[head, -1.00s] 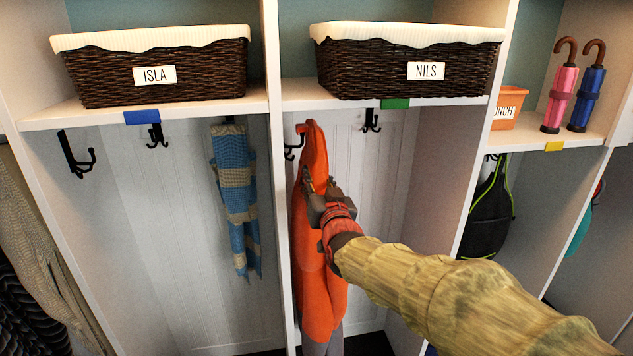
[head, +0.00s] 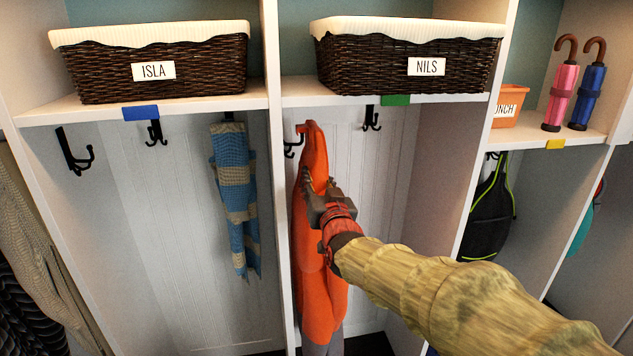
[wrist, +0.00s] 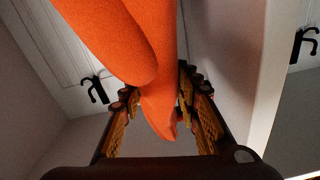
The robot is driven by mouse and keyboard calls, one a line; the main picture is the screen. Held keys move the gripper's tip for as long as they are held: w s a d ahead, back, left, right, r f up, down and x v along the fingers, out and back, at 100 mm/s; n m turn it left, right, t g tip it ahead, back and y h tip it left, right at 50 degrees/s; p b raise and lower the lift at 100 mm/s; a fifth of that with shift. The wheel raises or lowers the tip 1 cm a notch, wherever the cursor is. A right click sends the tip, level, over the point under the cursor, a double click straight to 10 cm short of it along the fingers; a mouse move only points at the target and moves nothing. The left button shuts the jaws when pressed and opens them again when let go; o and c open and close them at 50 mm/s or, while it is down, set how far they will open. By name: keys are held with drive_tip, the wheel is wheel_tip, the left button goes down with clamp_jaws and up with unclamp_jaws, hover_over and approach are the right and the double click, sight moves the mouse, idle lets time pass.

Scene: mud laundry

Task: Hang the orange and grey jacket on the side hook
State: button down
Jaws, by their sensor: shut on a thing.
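The orange and grey jacket (head: 318,290) hangs upright in the middle cubby under the NILS basket, its grey part showing at the bottom. My gripper (head: 318,192) is shut on the upper part of the jacket. The black side hook (head: 292,147) is on the left divider of that cubby, close beside the jacket's top. In the wrist view, orange cloth (wrist: 158,75) passes between the fingers of my gripper (wrist: 158,100).
Another black hook (head: 371,119) is on the cubby's back wall, under the shelf. The left divider (head: 279,220) stands close to the jacket. A blue and tan scarf (head: 237,195) hangs in the left cubby. A black bag (head: 490,215) hangs to the right. The middle cubby's right side is free.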

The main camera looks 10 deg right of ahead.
idle(0.4)
drive_tip(key=c, duration=1.5)
unclamp_jaws()
drive_tip(key=shift+o, duration=1.3)
